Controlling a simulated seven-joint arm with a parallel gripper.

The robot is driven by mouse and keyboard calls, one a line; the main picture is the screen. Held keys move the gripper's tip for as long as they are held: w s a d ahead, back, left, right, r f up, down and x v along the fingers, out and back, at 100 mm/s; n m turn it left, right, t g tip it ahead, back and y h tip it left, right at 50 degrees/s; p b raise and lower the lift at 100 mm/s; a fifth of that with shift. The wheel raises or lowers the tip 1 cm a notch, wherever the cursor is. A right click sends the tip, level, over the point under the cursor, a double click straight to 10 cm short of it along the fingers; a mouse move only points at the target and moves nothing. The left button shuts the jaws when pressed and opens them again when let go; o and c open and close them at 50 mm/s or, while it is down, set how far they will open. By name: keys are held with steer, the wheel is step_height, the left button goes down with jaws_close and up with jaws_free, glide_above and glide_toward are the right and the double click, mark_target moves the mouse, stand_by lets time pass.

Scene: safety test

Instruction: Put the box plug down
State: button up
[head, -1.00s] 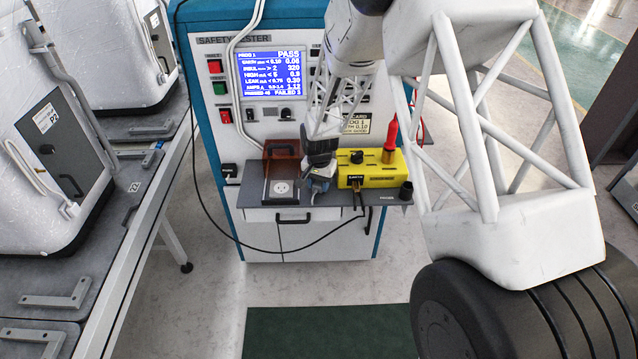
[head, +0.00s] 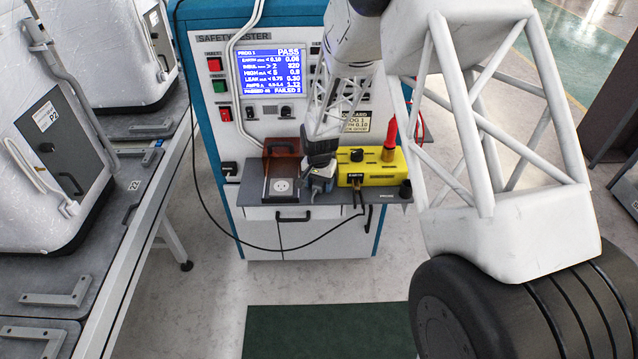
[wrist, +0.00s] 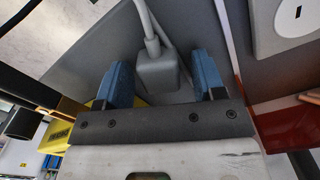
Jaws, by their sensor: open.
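The box plug looks like a grey block (wrist: 158,72) with a pale cable rising from it in the wrist view. It stands on a grey surface between my two blue finger pads. My gripper (wrist: 163,80) is open, with a visible gap on each side of the plug. In the head view my gripper (head: 320,184) is low over the tester's shelf, between the socket box and the yellow box. The plug is mostly hidden there. The socket box (head: 283,168) has a reddish-brown lid and a round white socket, which also shows in the wrist view (wrist: 296,14).
The yellow box (head: 368,170) with a red probe (head: 390,138) stands close to the right of my gripper. The grey shelf (head: 255,197) juts from the safety tester (head: 215,130). A black cable loops below. White appliances (head: 40,160) stand on the left bench.

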mark_target(319, 182)
steer(key=shift+r, duration=0.1)
step_height(319, 182, up, 13)
stand_by(0.7)
stand_by(0.7)
steer(key=s+d+r+n+t, duration=0.1)
steer(key=s+d+r, duration=0.4)
steer(key=s+r, duration=0.4)
steer(key=s+d+r+n, duration=0.1)
steer(key=s+d+r, duration=0.4)
steer(key=s+r, duration=0.4)
steer(key=s+d+r+n, duration=0.1)
steer(key=s+d+r, duration=0.1)
steer(key=s, duration=0.9)
steer(key=s+d+r+n+t, duration=0.1)
steer(key=s+d, duration=0.3)
steer(key=s, duration=0.8)
steer(key=shift+s+d+r+t, duration=0.2)
steer(key=shift+s+r+t, duration=0.1)
steer(key=shift+r, duration=0.15)
